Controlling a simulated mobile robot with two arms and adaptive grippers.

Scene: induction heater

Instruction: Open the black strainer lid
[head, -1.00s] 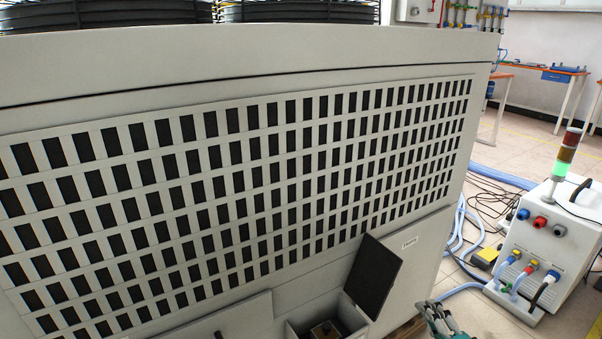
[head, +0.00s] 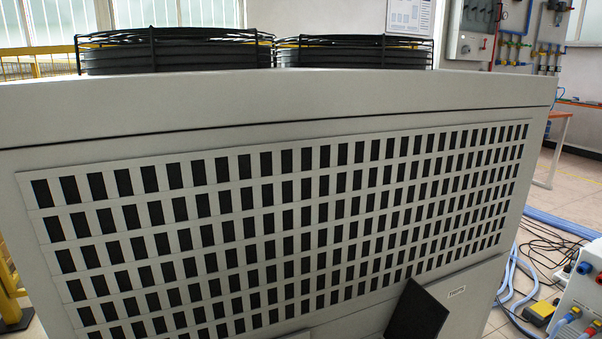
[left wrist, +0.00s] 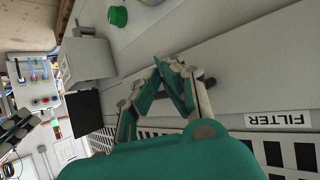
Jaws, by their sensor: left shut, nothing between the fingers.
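In the head view a flat black lid (head: 418,314) stands raised at the bottom edge, right of centre. It also shows in the left wrist view as a dark panel (left wrist: 84,111). I cannot tell whether it is the strainer lid. My left gripper (left wrist: 167,68) is shut and empty. Its fingertips meet in front of a grey panel, by a dark handle (left wrist: 206,85) partly hidden behind them. A green cap (left wrist: 117,16) lies beyond the fingers. What seems to be my right gripper (left wrist: 18,125) shows at the left edge, too small to judge its jaws.
The big grey cabinet (head: 300,98) with a slotted grille fills the head view. A FILTER label (left wrist: 278,118) is on its front in the wrist view. A white box with connectors (head: 580,300), hoses and cables stand to the right on the floor.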

